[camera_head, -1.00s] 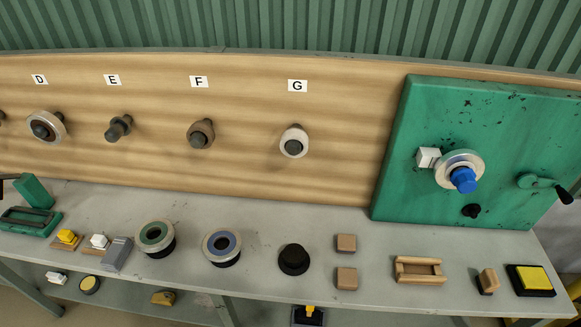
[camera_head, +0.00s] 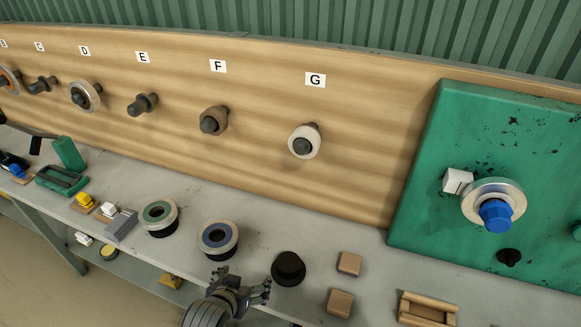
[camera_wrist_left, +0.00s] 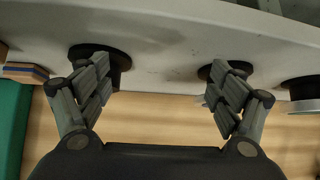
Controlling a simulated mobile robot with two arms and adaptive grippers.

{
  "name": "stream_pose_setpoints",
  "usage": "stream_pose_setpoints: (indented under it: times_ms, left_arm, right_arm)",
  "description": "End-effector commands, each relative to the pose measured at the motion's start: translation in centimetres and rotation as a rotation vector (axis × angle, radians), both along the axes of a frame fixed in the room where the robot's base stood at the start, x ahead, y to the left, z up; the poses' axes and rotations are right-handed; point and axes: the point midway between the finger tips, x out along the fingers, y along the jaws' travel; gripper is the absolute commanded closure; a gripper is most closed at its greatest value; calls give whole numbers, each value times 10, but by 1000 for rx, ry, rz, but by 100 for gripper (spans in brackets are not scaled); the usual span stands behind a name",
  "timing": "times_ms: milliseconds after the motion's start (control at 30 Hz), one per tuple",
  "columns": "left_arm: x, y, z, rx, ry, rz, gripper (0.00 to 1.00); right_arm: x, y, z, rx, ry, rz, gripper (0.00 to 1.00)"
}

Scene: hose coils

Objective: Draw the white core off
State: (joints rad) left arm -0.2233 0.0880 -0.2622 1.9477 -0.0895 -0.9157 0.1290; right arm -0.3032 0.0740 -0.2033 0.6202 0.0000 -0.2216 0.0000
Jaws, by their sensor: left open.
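The white core (camera_head: 305,141) is a pale ring on the dark peg under label G (camera_head: 315,80) on the wooden board. The peg's dark end shows through its middle. My left gripper (camera_head: 245,284) is at the bottom of the head view, over the bench's front part, below and left of the white core and clear of it. Its fingers are spread and empty. In the left wrist view, the open left gripper (camera_wrist_left: 163,88) has nothing between its fingers; I cannot make out the white core there. My right gripper is not in view.
A brown core (camera_head: 214,121) hangs on peg F to the left. On the bench are a blue-ringed reel (camera_head: 218,240), a black round stand (camera_head: 288,268) and wooden blocks (camera_head: 349,263). A green panel (camera_head: 430,180) with a blue knob (camera_head: 496,215) stands right.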

Motion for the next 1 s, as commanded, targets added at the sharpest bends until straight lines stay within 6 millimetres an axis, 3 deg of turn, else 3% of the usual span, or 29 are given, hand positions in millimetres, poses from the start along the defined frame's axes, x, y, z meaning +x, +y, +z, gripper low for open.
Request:
stream_pose_setpoints:
  times_ms: [167, 200, 300, 400, 500, 633, 767, 1000]
  left_arm:
    - [69, -34, 85, -62, -258, -31, 14]
    - [84, -44, 109, -82, -326, -41, 14]
    - [112, -66, 169, -126, -485, -73, 14]
    - [128, -85, 217, -162, -608, -103, 14]
    - [135, -97, 250, -189, -691, -126, 14]
    - [139, -105, 270, -204, -740, -142, 14]
    - [147, -108, 273, -207, -747, -143, 14]
    - [180, -119, 274, -206, -745, -142, 14]
  right_arm:
    - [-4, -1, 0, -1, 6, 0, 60]
    - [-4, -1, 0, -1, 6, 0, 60]
    - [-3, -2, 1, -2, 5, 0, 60]
    - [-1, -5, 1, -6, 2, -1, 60]
    - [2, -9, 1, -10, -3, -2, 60]
    - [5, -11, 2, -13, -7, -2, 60]
    - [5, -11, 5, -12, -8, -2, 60]
    - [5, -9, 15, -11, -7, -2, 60]
